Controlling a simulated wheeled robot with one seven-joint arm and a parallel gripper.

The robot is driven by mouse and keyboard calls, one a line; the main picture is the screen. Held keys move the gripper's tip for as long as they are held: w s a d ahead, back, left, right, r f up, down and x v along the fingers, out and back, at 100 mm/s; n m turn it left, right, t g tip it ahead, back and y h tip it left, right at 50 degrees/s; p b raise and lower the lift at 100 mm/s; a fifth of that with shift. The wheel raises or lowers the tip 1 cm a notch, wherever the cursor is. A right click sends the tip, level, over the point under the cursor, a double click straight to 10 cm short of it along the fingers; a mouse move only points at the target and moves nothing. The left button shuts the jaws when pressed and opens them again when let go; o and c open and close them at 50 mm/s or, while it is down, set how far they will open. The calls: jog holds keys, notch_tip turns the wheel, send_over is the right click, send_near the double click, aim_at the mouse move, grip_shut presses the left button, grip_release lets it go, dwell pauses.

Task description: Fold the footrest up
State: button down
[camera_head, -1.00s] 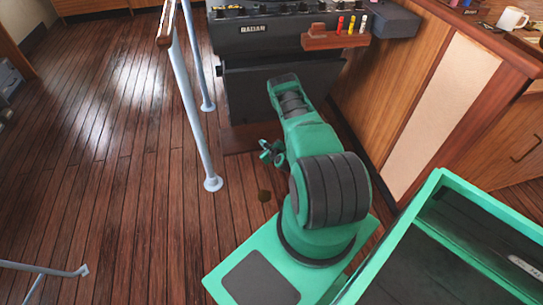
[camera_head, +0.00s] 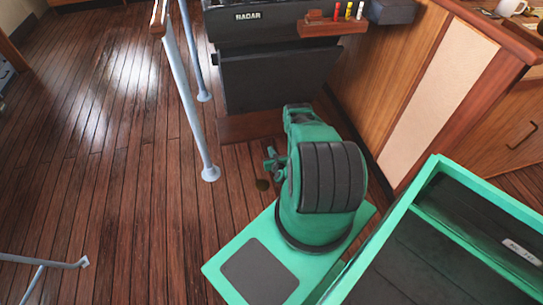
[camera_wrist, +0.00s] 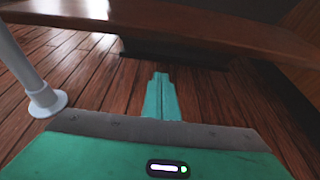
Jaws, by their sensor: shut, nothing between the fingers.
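The footrest is a reddish-brown wooden board (camera_head: 250,126) low at the foot of the dark radar console (camera_head: 270,75). In the wrist view the board (camera_wrist: 180,30) spans the top of the picture, with its edge towards me. My gripper (camera_wrist: 160,78) is shut and empty. Its narrow green fingertips point forward, below the board in the wrist view and over the floor. I cannot tell whether they touch anything.
A pale railing post (camera_head: 190,95) stands left of the console; its round foot (camera_wrist: 47,101) is left of my gripper in the wrist view. A wooden cabinet (camera_head: 440,85) stands at right. Another rail (camera_head: 45,262) is at lower left. The floor at left is clear.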

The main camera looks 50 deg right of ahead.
jog(key=shift+w+d+r, duration=0.5)
jog(key=shift+w+r, duration=0.2)
jog(key=shift+w, duration=0.15)
jog(key=shift+w+d+r, duration=0.5)
jog(key=shift+w+r, duration=0.15)
jog(key=shift+w, duration=0.15)
